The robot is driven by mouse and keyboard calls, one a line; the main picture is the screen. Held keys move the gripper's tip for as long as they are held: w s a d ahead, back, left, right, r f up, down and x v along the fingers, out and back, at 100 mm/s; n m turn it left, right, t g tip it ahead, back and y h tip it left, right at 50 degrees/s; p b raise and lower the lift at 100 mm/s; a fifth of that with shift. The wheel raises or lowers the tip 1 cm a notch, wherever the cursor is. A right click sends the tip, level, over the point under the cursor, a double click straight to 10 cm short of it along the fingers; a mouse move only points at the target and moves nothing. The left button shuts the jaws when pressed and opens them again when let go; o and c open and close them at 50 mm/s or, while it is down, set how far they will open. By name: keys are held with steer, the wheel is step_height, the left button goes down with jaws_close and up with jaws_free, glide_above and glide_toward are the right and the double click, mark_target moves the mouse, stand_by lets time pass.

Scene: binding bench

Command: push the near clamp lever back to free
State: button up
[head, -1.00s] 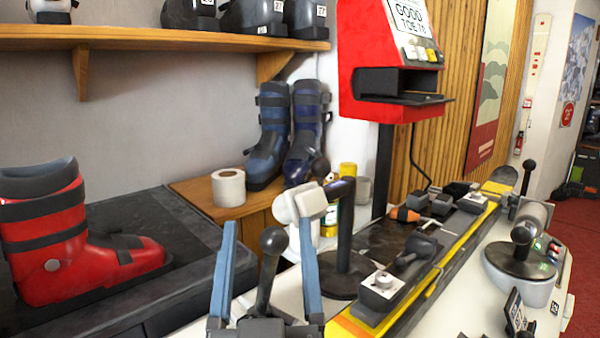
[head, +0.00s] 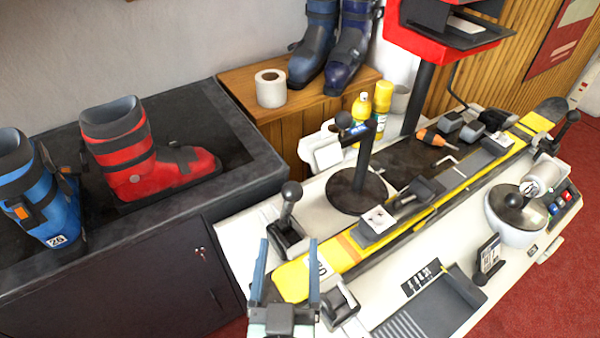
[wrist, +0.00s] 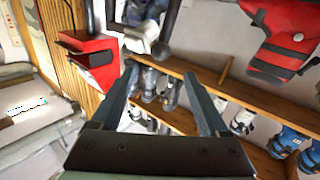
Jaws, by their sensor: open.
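The near clamp lever (head: 289,205), a dark rod with a black ball knob, rises from a dark block beside the left end of the yellow ski (head: 345,253). It stands nearly upright, its knob tilted slightly right. My gripper (head: 288,243) is open and empty, its two blue-grey fingers pointing up in the head view. The lever shows just above and behind the fingertips, apparently not touched; the depth gap is hard to judge. In the wrist view my open gripper (wrist: 160,75) has nothing between its fingers, and I cannot make out the near lever for sure.
A second ball-knob lever (head: 569,126) stands at the ski's far end. A black post on a round base (head: 357,193) rises behind the ski. The red boot (head: 135,160) and blue boot (head: 40,200) stand on the dark counter at left. A grey tray (head: 430,312) lies in front.

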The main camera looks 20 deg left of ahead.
mark_target(292, 200)
steer(key=p+x, duration=0.2)
steer(key=x, duration=1)
steer(key=shift+w+a, duration=0.2)
steer(key=shift+w, duration=0.15)
jaws_close()
stand_by(1.0)
